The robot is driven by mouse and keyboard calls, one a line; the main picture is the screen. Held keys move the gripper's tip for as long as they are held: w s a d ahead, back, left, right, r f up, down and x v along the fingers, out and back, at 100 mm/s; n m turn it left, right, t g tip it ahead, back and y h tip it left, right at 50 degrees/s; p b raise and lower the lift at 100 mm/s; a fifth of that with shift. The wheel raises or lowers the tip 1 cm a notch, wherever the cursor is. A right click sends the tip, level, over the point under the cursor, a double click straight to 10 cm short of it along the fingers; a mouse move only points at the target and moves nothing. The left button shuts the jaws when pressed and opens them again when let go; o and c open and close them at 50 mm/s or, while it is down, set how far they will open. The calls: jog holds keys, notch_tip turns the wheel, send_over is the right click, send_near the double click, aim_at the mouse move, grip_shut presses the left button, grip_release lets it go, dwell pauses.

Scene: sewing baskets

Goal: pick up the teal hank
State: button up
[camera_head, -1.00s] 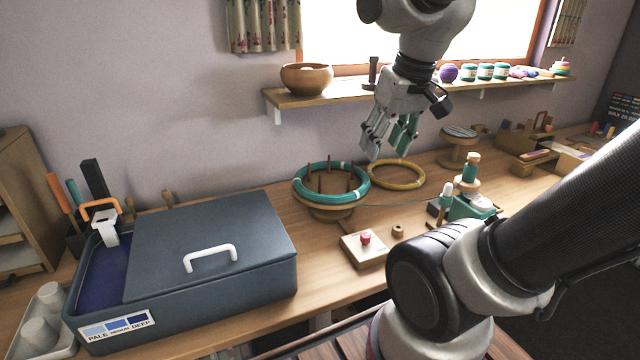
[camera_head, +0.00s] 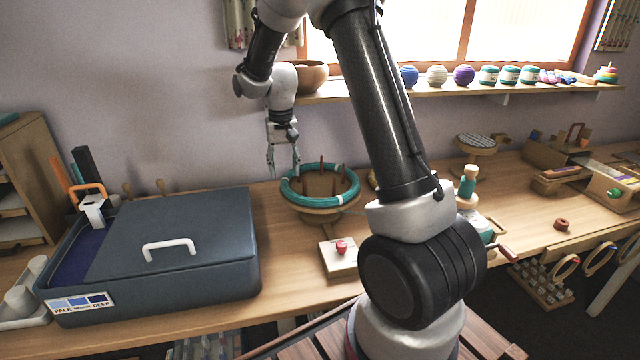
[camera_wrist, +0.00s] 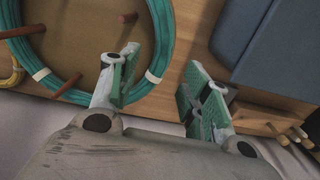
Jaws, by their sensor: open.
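The teal hank (camera_head: 312,203) is a ring with white ties, lying around the upright pegs of a round wooden stand (camera_head: 322,216). My gripper (camera_head: 283,168) is open and empty, pointing down over the left side of the hank. In the wrist view, my gripper (camera_wrist: 160,85) has its two green-padded fingers spread. One arc of the hank (camera_wrist: 163,40) with a white tie shows between them in the picture. I cannot tell whether the fingers are level with the hank or still above it.
A blue-grey lidded box (camera_head: 190,235) stands close to the left of the stand. A wooden block with a red knob (camera_head: 341,256) is in front. A shelf (camera_head: 340,90) with a bowl (camera_head: 308,75) is above. My arm hides part of the bench.

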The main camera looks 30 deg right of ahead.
aim_at(286, 182)
notch_tip(286, 182, down, 6)
jog(key=shift+w+d+r, duration=0.1)
jog(key=shift+r, duration=0.15)
grip_shut()
